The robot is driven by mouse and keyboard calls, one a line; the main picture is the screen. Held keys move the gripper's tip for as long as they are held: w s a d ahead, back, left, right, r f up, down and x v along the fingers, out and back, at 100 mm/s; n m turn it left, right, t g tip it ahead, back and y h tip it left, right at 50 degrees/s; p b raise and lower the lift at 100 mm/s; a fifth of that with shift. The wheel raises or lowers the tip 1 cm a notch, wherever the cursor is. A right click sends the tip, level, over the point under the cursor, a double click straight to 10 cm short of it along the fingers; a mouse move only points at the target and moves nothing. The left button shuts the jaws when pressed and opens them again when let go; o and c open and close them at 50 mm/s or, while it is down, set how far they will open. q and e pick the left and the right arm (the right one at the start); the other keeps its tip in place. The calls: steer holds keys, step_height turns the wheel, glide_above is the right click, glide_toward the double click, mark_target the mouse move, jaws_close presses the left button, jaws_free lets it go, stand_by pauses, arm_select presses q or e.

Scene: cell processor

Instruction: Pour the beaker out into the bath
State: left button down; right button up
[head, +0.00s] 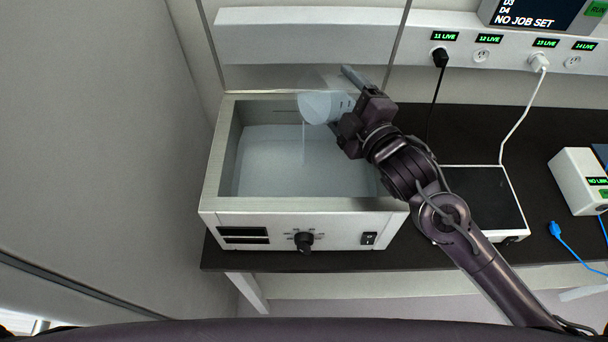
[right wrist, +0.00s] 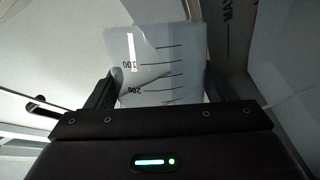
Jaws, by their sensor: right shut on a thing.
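The clear beaker (head: 322,106) is tilted over the back of the bath (head: 213,165), its mouth toward the left. A thin stream falls from its lip into the bath, which holds pale liquid. My right gripper (head: 347,101) is shut on the beaker from the right, above the bath's back right part. In the right wrist view the beaker (right wrist: 157,60) sits between the two dark fingers, with its 100 and 200 marks showing upside down. How much liquid is left in the beaker is hard to tell. My left gripper is not in view.
The bath's front has a knob (head: 303,241) and a switch (head: 368,238). A flat dark-topped device (head: 485,195) stands right of it, partly behind my right arm. A white box (head: 581,183), blue cable (head: 570,241) and wall sockets are farther right. A wall panel closes off the left.

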steer(key=shift+f+n+b, duration=0.15)
steer(key=shift+n+b, duration=0.15)
steer(key=shift+b, duration=0.05)
steer(key=shift+a+f+n+b, duration=0.15)
steer(key=shift+f+n+b, duration=0.05)
steer(key=shift+n+b, duration=0.35)
steer(key=shift+s, duration=0.1)
stand_by(0.3)
